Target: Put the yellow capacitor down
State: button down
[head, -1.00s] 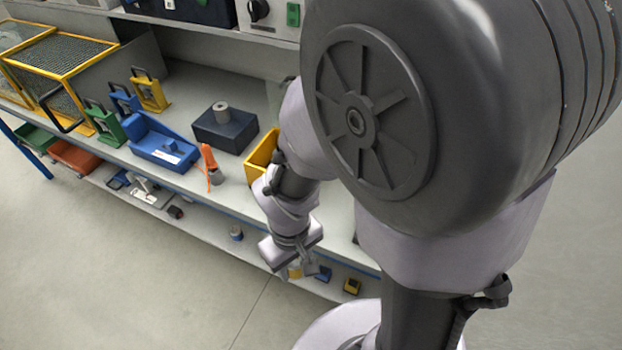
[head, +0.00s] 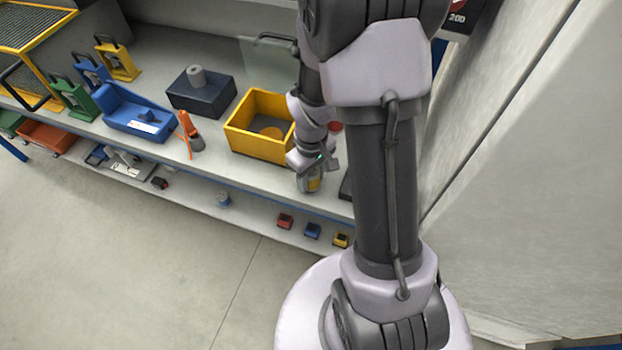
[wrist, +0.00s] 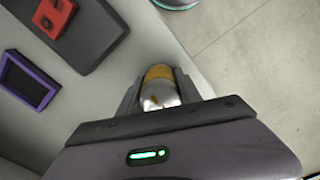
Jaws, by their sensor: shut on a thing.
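The yellow capacitor (wrist: 160,78), a small cylinder with a yellow band and a silvery end, is between the two fingers of my gripper (wrist: 158,92) in the wrist view. The gripper is shut on it. In the head view my gripper (head: 312,178) is near the front edge of the bench top (head: 230,165), just right of the yellow bin. The capacitor (head: 314,185) shows below the fingers there. I cannot tell whether it touches the bench.
The open yellow bin (head: 240,139) has a round yellow thing inside. A dark block (head: 205,99), an orange tool (head: 186,128) and a blue holder (head: 125,118) stand further left. A dark pad with a red block (wrist: 53,16) and a purple frame (wrist: 28,82) lie beside my gripper.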

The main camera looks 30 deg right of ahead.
jog(key=c, duration=0.8)
grip_release()
jog(key=shift+f, duration=0.1)
notch_tip(320, 180, up, 12)
jog(key=p, duration=0.5)
jog(key=s+a+r+m+t, duration=0.2)
jog(key=s+a+r, duration=0.1)
jog(key=a+r, duration=0.2)
jog(key=s+a+r+m+t+y, duration=0.1)
jog(key=s+a+r, duration=0.3)
jog(key=r, duration=0.4)
jog(key=s+a+r+m+t+y, duration=0.1)
jog(key=s+a+r+m+t, duration=0.1)
jog(key=s+a+r+m, duration=0.1)
jog(key=shift+s+a+r+m+t, duration=0.1)
jog(key=shift+s+a+r+t, duration=0.1)
jog(key=shift+a+r, duration=0.35)
jog(key=shift+s+a+r+m+t, duration=0.1)
jog(key=shift+s+a+r, duration=0.2)
jog(key=shift+r, duration=0.4)
jog(key=shift+s+a+r+m+t, duration=0.1)
jog(key=shift+s+a+r, duration=0.05)
jog(key=shift+a+r, duration=0.4)
jog(key=shift+d+r, duration=0.1)
